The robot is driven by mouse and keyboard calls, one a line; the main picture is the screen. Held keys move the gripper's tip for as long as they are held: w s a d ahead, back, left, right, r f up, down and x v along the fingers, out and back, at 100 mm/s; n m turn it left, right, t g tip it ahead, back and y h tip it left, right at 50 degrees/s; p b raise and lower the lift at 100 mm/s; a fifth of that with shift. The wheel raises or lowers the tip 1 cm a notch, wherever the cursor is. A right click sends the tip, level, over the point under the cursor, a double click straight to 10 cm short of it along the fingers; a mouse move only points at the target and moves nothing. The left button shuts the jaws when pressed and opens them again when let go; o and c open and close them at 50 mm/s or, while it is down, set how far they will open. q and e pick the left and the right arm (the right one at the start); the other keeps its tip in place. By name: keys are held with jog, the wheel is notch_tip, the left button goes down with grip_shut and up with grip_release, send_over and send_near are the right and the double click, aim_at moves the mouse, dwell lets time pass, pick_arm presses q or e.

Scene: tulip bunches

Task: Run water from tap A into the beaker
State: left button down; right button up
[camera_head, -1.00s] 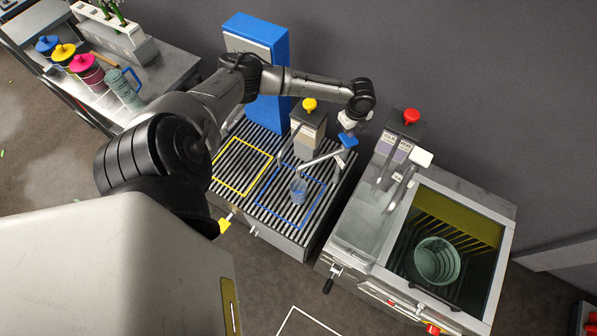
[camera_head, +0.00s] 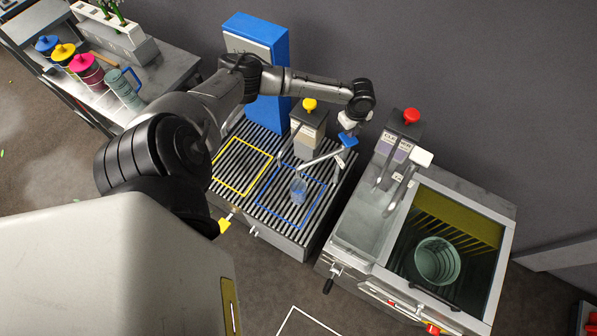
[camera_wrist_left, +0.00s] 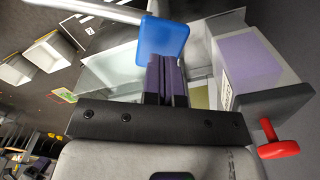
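The beaker (camera_head: 299,189) is a small clear vessel with a bluish tint, standing upright inside the blue square on the slatted tray (camera_head: 253,220). A tap with a blue handle (camera_head: 348,140) has a long metal pipe (camera_head: 322,158) reaching towards the spot above the beaker. The tap's letter is too small to read. My left gripper (camera_head: 350,123) is at the blue handle. In the left wrist view its fingers (camera_wrist_left: 166,78) look shut together, right against or just behind the blue handle (camera_wrist_left: 163,40); contact is unclear. My right gripper is out of view.
The yellow square is empty. To the right is a sink unit (camera_head: 345,240) with a red knob (camera_head: 411,116) and a bucket (camera_head: 437,262). Colored lidded pots stand far left.

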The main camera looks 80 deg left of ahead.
pick_arm(q)
jog(key=shift+f+b, duration=0.75)
jog(key=shift+f, duration=1.1)
dwell(3.4)
dwell(0.8)
dwell(0.7)
jog(key=shift+r, duration=0.1)
notch_tip(320, 180, up, 7)
jog(key=p, duration=0.7)
